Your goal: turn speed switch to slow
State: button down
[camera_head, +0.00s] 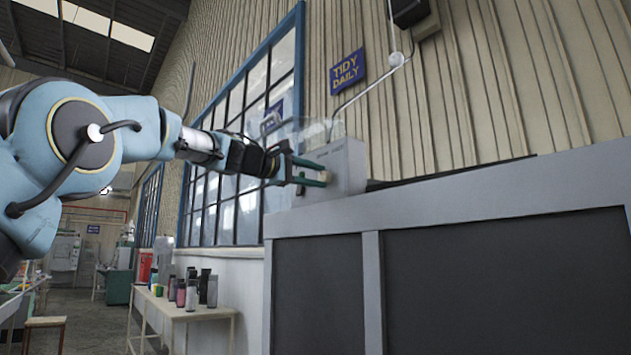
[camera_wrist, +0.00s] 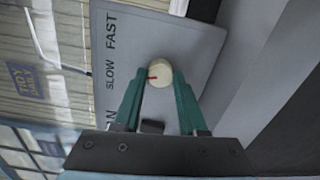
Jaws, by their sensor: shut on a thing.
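The speed switch is a round cream knob (camera_wrist: 159,68) on the face of a grey control box (camera_wrist: 180,38). A short red mark on the knob points to the left in the wrist view, roughly towards the printed word SLOW (camera_wrist: 111,75). FAST (camera_wrist: 111,30) is printed above SLOW, and another label below is partly hidden by a finger. My gripper (camera_wrist: 158,76) has its green fingers closed on both sides of the knob. In the head view my gripper (camera_head: 323,176) reaches the left face of the control box (camera_head: 346,163).
The box stands on the left end of a grey cabinet (camera_head: 450,190) with dark panels. A pipe (camera_head: 370,88) rises from it along the ribbed wall. A TIDY DAILY sign (camera_head: 347,73) hangs above. A table with several bottles (camera_head: 192,290) stands below at left.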

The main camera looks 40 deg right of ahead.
jog(key=shift+f, duration=0.1)
dwell(0.3)
jog(key=shift+c, duration=2.3)
grip_release()
jog(key=a+b, duration=0.4)
jog(key=a, duration=0.6)
jog(key=shift+w+a+b, duration=0.3)
jog(key=shift+w+a, duration=0.1)
jog(key=shift+w, duration=0.05)
